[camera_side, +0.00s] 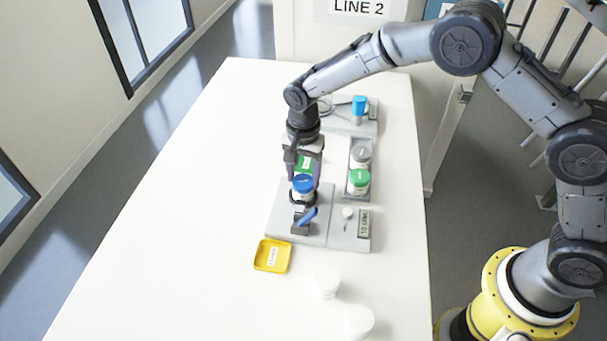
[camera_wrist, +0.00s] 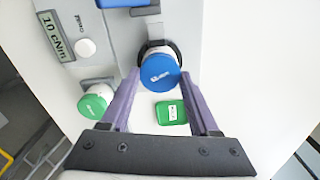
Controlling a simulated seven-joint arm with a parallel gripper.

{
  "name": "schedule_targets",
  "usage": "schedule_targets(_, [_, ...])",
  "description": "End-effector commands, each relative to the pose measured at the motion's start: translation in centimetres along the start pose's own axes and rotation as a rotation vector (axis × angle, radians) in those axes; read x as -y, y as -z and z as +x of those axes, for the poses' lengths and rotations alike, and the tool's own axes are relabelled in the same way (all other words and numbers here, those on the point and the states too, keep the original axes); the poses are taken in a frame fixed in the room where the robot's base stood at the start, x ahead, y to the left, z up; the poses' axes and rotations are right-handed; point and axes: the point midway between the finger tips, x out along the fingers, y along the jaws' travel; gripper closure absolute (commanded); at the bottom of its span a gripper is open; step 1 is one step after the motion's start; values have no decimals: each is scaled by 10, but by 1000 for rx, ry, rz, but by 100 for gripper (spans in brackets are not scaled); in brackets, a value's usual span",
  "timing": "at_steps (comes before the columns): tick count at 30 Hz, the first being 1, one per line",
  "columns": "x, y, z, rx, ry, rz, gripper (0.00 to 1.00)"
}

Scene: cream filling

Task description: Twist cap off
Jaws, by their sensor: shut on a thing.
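A jar with a blue cap (camera_side: 303,183) stands in a black holder (camera_side: 302,199) on a grey torque station (camera_side: 283,217). In the wrist view the blue cap (camera_wrist: 160,74) lies between the tips of my two purple fingers. My gripper (camera_side: 304,176) reaches down from above and is shut on the blue cap. The cap sits on the jar as far as I can see; the jar body is mostly hidden by the cap and the holder.
A green tray (camera_side: 304,163) lies just behind the jar, a yellow tray (camera_side: 272,256) in front. To the right, a rack holds green-capped (camera_side: 358,180) and grey-capped (camera_side: 361,155) jars. White cups (camera_side: 327,282) stand in front. The table's left side is clear.

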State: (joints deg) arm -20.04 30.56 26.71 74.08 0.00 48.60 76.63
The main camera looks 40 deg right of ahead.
Motion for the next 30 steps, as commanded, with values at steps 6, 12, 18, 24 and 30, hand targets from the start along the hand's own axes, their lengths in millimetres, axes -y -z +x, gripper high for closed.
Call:
schedule_targets(6, [0, 0, 2, 1, -1, -53, 87])
schedule_targets(12, [0, 0, 2, 1, -1, -63, 87])
schedule_targets(18, [0, -1, 2, 1, -2, -267, 87])
schedule_targets(24, [0, -1, 2, 2, -2, -491, 87])
schedule_targets(30, [0, -1, 3, 2, -3, -553, 87])
